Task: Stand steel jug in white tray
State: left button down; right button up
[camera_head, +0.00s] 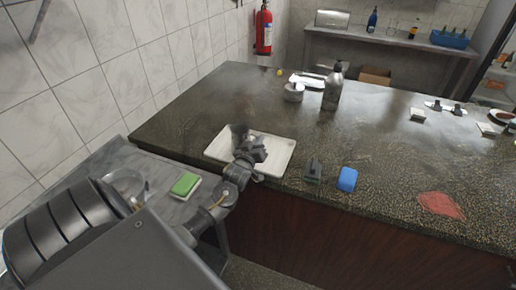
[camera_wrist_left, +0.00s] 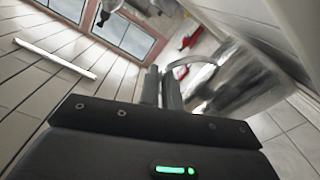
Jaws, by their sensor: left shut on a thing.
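The steel jug (camera_head: 238,132) is at the white tray (camera_head: 278,158) on the dark counter. My left gripper (camera_head: 250,150) is shut on the jug, beside it and over the tray. In the left wrist view the fingers (camera_wrist_left: 161,88) are at the handle of the shiny jug (camera_wrist_left: 225,85). The arm hides part of the tray. I cannot tell whether the jug's base touches the tray. My right gripper is not in view.
A dark green-topped block (camera_head: 313,171) and a blue sponge-like item (camera_head: 347,179) lie right of the tray. A metal bottle (camera_head: 332,88) and a small pot (camera_head: 293,92) stand behind. A red cloth (camera_head: 440,205) lies far right. The counter between is clear.

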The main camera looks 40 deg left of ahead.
pick_arm(q)
jog(key=shift+f, duration=0.4)
jog(key=shift+r, duration=0.15)
jog(key=c, duration=1.6)
grip_release()
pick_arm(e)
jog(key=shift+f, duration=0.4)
pick_arm(q)
jog(key=shift+s, duration=0.2)
jog(key=p+v, duration=0.5)
jog(key=v, duration=0.6)
jog(key=shift+s+d+p, duration=0.2)
jog(key=shift+s+p, duration=0.15)
jog(key=shift+p, duration=0.05)
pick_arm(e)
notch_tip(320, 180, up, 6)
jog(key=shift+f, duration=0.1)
